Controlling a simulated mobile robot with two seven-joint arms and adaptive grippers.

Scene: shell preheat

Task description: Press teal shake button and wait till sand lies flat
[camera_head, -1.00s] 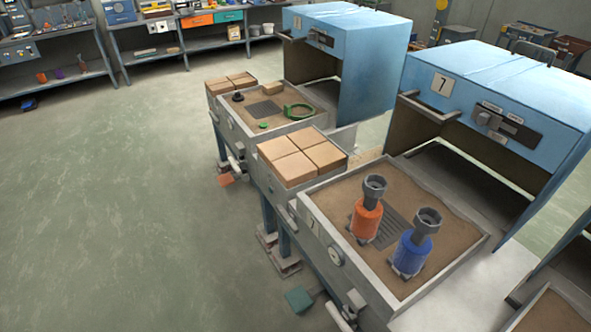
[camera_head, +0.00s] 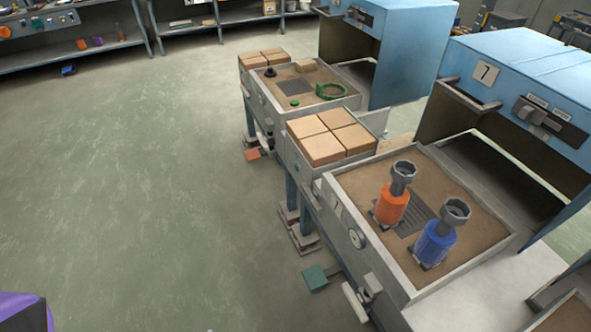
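A teal pad (camera_head: 315,278) sticks out low at the front of the near station, and I take it for the shake button. The near sand tray (camera_head: 372,279) holds brown sand (camera_head: 372,180) around a dark slotted grate. Whether this sand is level is hard to tell from here. An orange cylinder (camera_head: 391,207) and a blue cylinder (camera_head: 435,244), each with a grey cup-shaped top, stand upright in the tray. Neither gripper can be made out in the head view.
A blue hood numbered 7 (camera_head: 560,85) stands behind the near tray. Several tan blocks (camera_head: 322,148) sit beside it. A second station (camera_head: 300,88) with a green ring (camera_head: 331,91) and an orange pad (camera_head: 252,155) is farther back.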

